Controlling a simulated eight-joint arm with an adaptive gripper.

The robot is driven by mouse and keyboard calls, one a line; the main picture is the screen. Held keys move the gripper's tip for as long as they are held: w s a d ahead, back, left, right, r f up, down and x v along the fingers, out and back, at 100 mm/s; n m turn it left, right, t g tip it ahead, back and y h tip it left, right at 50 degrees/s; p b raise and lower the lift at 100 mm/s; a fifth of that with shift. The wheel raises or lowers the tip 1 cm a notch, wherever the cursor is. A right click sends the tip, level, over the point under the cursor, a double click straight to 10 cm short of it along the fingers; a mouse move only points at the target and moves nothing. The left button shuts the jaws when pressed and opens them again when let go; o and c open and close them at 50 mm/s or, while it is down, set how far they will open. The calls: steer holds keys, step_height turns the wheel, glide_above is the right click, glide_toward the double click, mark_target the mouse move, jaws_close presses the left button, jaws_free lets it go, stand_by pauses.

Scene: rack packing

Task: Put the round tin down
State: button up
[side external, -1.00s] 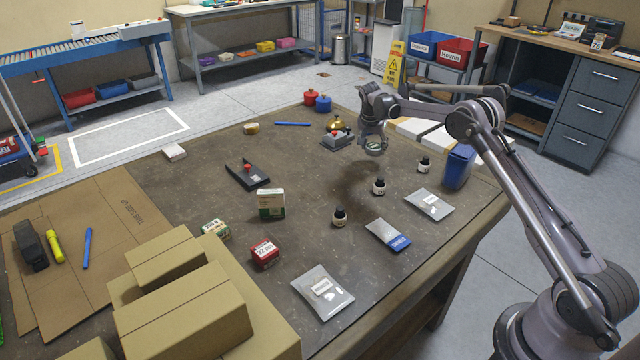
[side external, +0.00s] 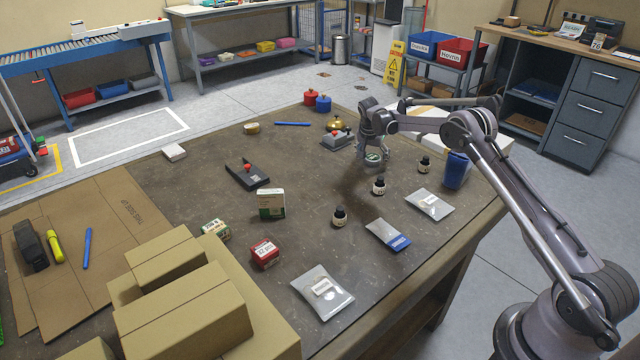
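The round tin (side external: 373,160) has a silvery side and a green-and-white top. It is between the fingers of my gripper (side external: 374,155), near the far right part of the brown workbench (side external: 310,180). My gripper points down and its fingers appear closed around the tin. The tin is at or very close to the bench top; I cannot tell whether it touches. The fingers partly hide it.
A black-capped bottle (side external: 379,185) stands just in front of the tin, and another (side external: 424,164) to its right. A grey device with a gold dome (side external: 337,134) is to the left. A blue bin (side external: 456,170) stands at the right edge. Bare bench lies left of the tin.

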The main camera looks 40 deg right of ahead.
steer(key=s+a+r+n+t+y, duration=0.15)
steer(key=s+a+r, duration=0.35)
steer(key=r, duration=0.5)
steer(key=s+a+r+n+h, duration=0.1)
steer(key=s+a+r+n, duration=0.15)
steer(key=a+r, duration=0.7)
steer(key=s+a+r+n+t+y, duration=0.1)
steer(key=s+a+r+n, duration=0.3)
steer(key=s, duration=0.5)
steer(key=s+a+r+n+t+y, duration=0.1)
steer(key=s+a+r+n+t, duration=0.1)
steer(key=s+a, duration=0.6)
steer(key=s+a+f+n+y, duration=0.1)
steer(key=s+f, duration=0.2)
steer(key=s, duration=0.2)
steer(key=s+a+f+n, duration=0.2)
steer(key=s, duration=0.4)
steer(key=shift+a+f+t+y, duration=0.25)
steer(key=shift+f+t+y, duration=0.1)
steer(key=shift+f+t, duration=0.1)
